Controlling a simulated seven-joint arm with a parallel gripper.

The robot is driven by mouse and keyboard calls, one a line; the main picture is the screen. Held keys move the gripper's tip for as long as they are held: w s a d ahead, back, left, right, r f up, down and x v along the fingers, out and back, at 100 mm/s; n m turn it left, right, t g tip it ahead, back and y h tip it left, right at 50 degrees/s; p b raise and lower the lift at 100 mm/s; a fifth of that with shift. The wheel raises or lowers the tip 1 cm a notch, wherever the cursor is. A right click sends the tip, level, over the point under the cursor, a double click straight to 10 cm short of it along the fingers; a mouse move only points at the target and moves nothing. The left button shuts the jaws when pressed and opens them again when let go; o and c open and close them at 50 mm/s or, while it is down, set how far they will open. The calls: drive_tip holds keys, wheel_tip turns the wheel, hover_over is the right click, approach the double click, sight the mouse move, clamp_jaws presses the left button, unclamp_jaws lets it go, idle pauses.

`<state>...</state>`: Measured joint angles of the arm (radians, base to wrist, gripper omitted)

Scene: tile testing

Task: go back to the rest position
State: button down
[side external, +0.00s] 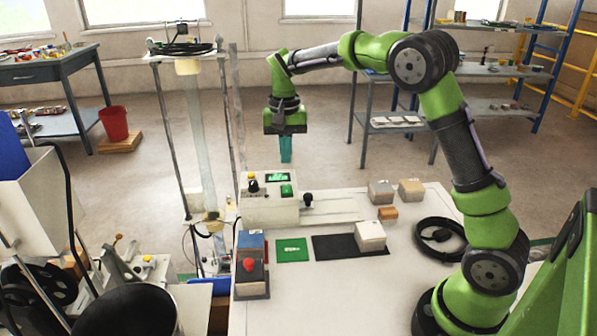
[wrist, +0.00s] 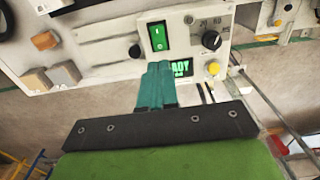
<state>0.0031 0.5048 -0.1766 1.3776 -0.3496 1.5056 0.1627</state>
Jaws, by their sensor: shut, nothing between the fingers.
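My gripper (side external: 286,150) hangs above the back of the white table (side external: 330,300), pointing down, with its teal fingers together and nothing between them. In the wrist view my gripper (wrist: 158,84) shows its teal fingers side by side in front of the control box. The white control box (side external: 268,207) stands below it, with a lit green display, a green switch, a yellow button and a black knob. The wrist view shows the green switch (wrist: 158,35) and the display (wrist: 181,68), partly hidden by the fingers. A gap separates the gripper from the box in the side view.
A pale tile block (side external: 370,236) sits on a black mat (side external: 330,247). A green pad (side external: 292,250) and a red button box (side external: 251,275) lie to the left. More blocks (side external: 382,191) stand at the back right. A tall test column (side external: 196,140) rises left of my gripper.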

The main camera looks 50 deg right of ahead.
drive_tip(key=shift+w, duration=0.1)
drive_tip(key=shift+s+a+f+n, duration=0.3)
drive_tip(key=shift+s+f+n, duration=0.3)
drive_tip(key=shift+s, duration=0.25)
drive_tip(key=s+a+r+n+t, duration=0.1)
drive_tip(key=s+a+r+t, duration=0.1)
drive_tip(key=s, duration=0.5)
drive_tip(key=s+a+r+n+t+y, duration=0.1)
drive_tip(key=s+a+r+t, duration=0.1)
drive_tip(key=s, duration=0.5)
drive_tip(key=s+a+r+n+t+y, duration=0.1)
drive_tip(key=s+a+r+t, duration=0.2)
drive_tip(key=s, duration=0.5)
drive_tip(key=shift+a+r+n, duration=0.4)
drive_tip(key=shift+a+r, duration=0.05)
drive_tip(key=shift+a, duration=0.35)
drive_tip(key=shift+s, duration=0.1)
